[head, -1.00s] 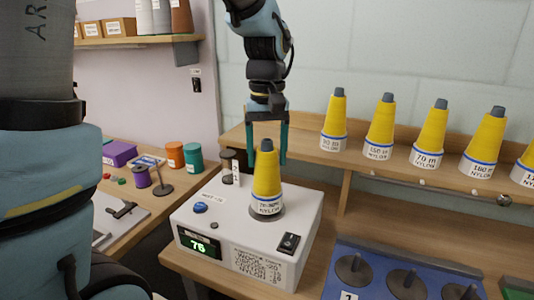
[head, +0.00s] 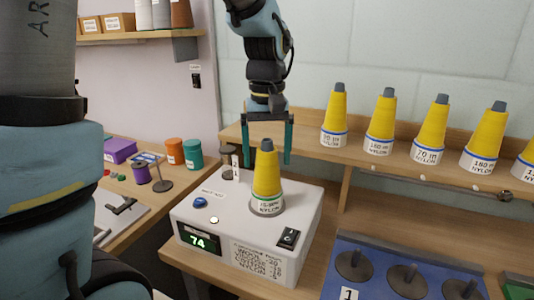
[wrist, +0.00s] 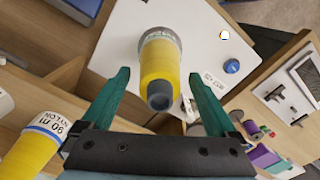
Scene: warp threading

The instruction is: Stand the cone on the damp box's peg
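A yellow cone (head: 267,175) with a grey tip and a white label stands upright on the dark round base on top of the white damp box (head: 210,262). The peg itself is hidden inside the cone. My gripper (head: 267,158) is open, its teal fingers apart on either side of the cone's upper part. In the wrist view the cone (wrist: 160,65) lies between the spread fingers, with a gap on both sides. The box's display reads 74, and a small light on its top is lit.
Several more yellow cones (head: 380,125) stand on the wooden shelf to the right. A blue tray (head: 372,270) with dark pegs is at the front right. A side table with spools (head: 141,174) is at the left. A black switch (head: 289,237) sits on the box.

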